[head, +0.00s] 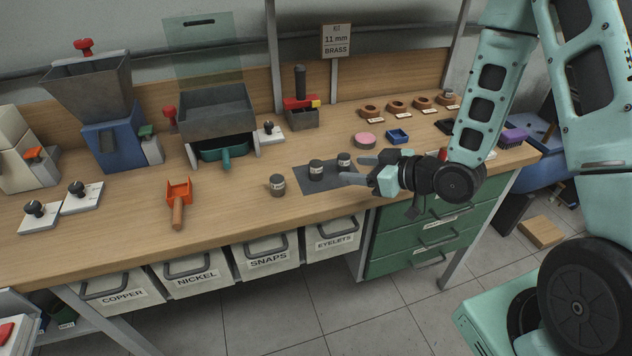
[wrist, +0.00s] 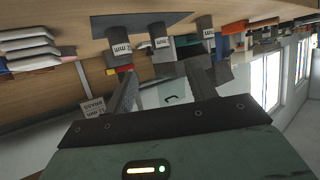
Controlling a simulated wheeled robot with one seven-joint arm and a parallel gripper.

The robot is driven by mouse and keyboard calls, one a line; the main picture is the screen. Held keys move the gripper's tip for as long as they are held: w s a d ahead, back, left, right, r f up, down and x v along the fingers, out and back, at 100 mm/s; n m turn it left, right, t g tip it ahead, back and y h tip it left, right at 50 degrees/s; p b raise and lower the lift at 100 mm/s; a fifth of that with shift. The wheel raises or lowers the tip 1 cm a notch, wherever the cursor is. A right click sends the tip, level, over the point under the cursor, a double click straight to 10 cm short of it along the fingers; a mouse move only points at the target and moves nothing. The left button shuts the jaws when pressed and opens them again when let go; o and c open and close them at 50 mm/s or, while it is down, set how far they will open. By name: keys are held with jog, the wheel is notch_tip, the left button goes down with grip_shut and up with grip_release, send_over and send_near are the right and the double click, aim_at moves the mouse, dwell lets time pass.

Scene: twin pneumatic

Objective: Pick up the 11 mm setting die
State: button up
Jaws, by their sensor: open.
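Three small dark cylindrical dies with pale labels stand upright on the bench: the left one (head: 278,185), the middle one (head: 316,170) and the right one (head: 344,160). The middle and right dies stand on a dark mat (head: 313,184); the left one is just off its left edge. The size numbers are too small to read surely in the head view. The wrist view, upside down, shows the dies (wrist: 116,41) (wrist: 160,36) (wrist: 204,28) beyond the fingers. My gripper (head: 357,169) is open and empty, right of the mat, its fingers pointing left near the right die, apparently apart from it.
A sign (head: 336,41) reads "11 mm BRASS". An orange scoop (head: 179,200) lies left. A hand press (head: 301,103) stands behind. Bare bench lies in front of the dies.

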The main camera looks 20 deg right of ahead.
aim_at(320, 165)
jog(key=shift+w+a+f+b, duration=0.15)
jog(key=shift+f+b, duration=0.25)
jog(key=shift+b, duration=0.15)
jog(key=x, duration=0.2)
jog(key=b+x, duration=0.1)
jog(key=x, duration=0.1)
jog(key=shift+w+a+r, duration=0.15)
jog(key=shift+r, duration=0.15)
jog(key=shift+p+x, duration=0.7)
jog(key=shift+x, duration=2.15)
grip_shut()
